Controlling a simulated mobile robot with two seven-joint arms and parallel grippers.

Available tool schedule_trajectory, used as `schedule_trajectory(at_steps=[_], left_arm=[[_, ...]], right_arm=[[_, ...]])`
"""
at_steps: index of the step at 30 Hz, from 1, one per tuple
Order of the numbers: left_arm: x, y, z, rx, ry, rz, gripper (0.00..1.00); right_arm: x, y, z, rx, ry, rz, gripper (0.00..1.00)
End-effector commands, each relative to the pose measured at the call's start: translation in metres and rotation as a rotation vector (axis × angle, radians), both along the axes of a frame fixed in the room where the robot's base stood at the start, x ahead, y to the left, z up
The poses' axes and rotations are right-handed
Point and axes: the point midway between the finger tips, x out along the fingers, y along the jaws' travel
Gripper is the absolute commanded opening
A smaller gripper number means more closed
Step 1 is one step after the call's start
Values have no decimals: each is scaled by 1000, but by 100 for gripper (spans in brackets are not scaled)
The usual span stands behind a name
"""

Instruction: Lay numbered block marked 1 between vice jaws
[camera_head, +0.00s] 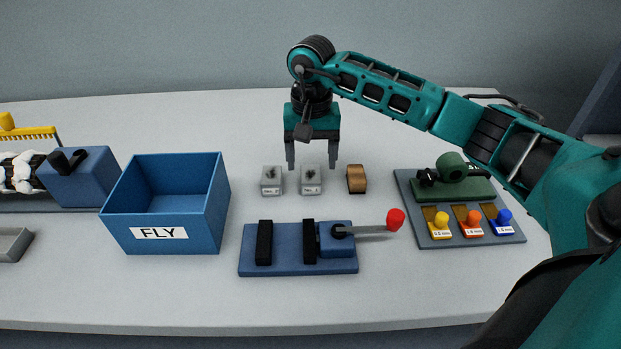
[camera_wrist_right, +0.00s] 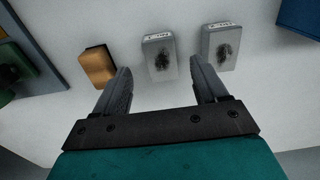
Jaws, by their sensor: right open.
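Two small grey blocks stand side by side mid-table, a left one (camera_head: 272,181) and a right one (camera_head: 311,180). Each has a dark mark on top and a small front label too fine to read surely. Both show in the right wrist view, the left one (camera_wrist_right: 221,47) and the right one (camera_wrist_right: 159,57). My right gripper (camera_head: 312,164) is open and empty, pointing down just behind and above the right block. The blue vice (camera_head: 286,266) lies in front, with a left black jaw (camera_head: 264,243) and a right one (camera_head: 309,241) apart and nothing between them. My left gripper is out of view.
A brown block (camera_head: 357,179) stands right of the grey blocks. A blue bin marked FLY (camera_head: 160,234) is at left. The vice's red-knobbed lever (camera_head: 395,219) sticks out right. A board with coloured knobs (camera_head: 430,240) is at right.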

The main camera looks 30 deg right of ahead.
Motion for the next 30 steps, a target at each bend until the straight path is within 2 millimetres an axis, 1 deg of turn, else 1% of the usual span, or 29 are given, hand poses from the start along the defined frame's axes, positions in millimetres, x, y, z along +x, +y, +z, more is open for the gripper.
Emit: schedule_trajectory(at_steps=[10,13,20,30], left_arm=[[0,-1,4,-1,0,-1,43],[1,-1,5,-1,-2,-1,43],[4,-1,6,-1,-9,-1,43],[5,-1,7,0,-12,-1,43]], right_arm=[[4,-1,-46,2,2,0,72],[4,-1,-51,1,-1,0,72],[4,-1,-52,0,-1,0,71],[4,-2,-51,0,-1,-1,39]])
